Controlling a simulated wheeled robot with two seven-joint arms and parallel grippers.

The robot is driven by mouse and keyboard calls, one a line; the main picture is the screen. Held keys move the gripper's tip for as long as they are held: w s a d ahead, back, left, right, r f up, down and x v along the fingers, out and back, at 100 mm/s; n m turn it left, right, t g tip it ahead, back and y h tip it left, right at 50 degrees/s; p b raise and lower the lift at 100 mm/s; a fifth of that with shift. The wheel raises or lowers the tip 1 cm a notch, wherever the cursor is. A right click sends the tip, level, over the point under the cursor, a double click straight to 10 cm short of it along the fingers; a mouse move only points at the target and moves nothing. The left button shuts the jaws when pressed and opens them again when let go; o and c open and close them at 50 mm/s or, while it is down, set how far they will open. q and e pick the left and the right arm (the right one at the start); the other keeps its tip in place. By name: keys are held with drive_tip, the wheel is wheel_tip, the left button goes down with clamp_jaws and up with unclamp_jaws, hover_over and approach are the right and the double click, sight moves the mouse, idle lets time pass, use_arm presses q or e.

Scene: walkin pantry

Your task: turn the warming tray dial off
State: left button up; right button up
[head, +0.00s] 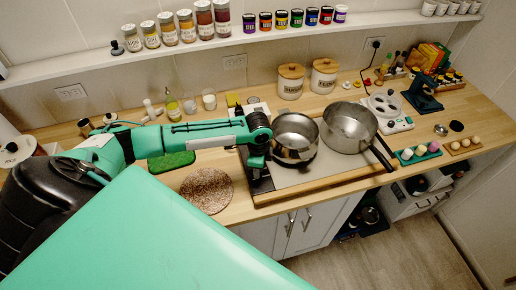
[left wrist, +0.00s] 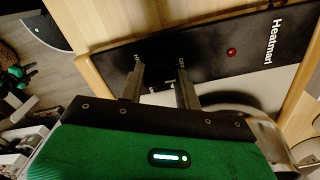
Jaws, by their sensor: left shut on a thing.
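The warming tray (head: 290,178) lies on the wooden counter, with a pale top and a black control panel (head: 262,185) at its left end. In the left wrist view the panel (left wrist: 215,38) shows white lettering, small marks and a lit red light (left wrist: 231,52). My left gripper (head: 257,160) is over this panel. In the left wrist view its two fingers (left wrist: 160,76) reach down to the panel by the small marks and are shut on the dial, which is mostly hidden between them. The dial's pointing cannot be made out. My right gripper is not in view.
A shiny pot (head: 295,137) and a larger pan (head: 349,127) stand on the tray close to my left gripper. A round speckled mat (head: 207,190) lies to the left.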

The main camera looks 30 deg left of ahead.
use_arm(q)
drive_tip(key=shift+n, duration=0.3)
idle(0.4)
drive_tip(key=o, duration=1)
wheel_tip(320, 180, up, 14)
drive_tip(key=b, duration=0.4)
drive_tip(key=shift+f, duration=0.1)
